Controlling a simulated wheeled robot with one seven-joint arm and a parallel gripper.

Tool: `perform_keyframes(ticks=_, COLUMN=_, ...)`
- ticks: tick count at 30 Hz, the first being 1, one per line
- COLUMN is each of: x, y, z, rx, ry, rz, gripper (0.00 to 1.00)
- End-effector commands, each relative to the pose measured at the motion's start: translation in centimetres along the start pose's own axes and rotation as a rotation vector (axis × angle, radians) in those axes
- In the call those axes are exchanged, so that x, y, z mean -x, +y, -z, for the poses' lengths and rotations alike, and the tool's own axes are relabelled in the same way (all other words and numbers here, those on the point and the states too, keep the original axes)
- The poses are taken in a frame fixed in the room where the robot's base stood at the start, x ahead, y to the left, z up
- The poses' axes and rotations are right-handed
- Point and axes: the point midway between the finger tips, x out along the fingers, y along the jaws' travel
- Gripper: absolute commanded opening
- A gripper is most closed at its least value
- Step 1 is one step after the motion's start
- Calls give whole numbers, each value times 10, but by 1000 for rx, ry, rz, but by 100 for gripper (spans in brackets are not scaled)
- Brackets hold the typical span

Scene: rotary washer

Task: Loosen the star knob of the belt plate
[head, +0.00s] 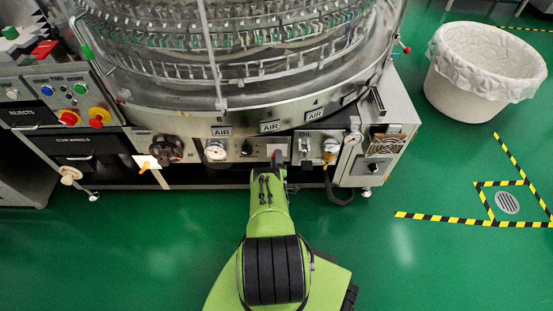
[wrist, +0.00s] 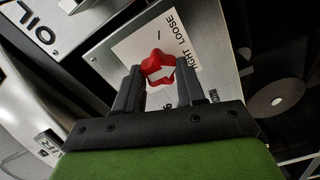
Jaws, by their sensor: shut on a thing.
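In the head view my green arm reaches to the machine's lower front panel, and my gripper (head: 278,160) is at the panel, hiding the knob there.
The round washer (head: 240,115) stands above the panel, with AIR labels and a gauge (head: 215,151) left of my arm. A lined white bin (head: 480,75) stands far right.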

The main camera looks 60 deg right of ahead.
Motion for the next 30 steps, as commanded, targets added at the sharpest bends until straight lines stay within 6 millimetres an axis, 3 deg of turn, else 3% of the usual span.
perform_keyframes(ticks=21, x=0, y=-4, z=0, rx=665, ry=2, rz=0, gripper=9)
perform_keyframes(ticks=30, x=1, y=-5, z=-1, rx=867, ry=2, rz=0, gripper=9)
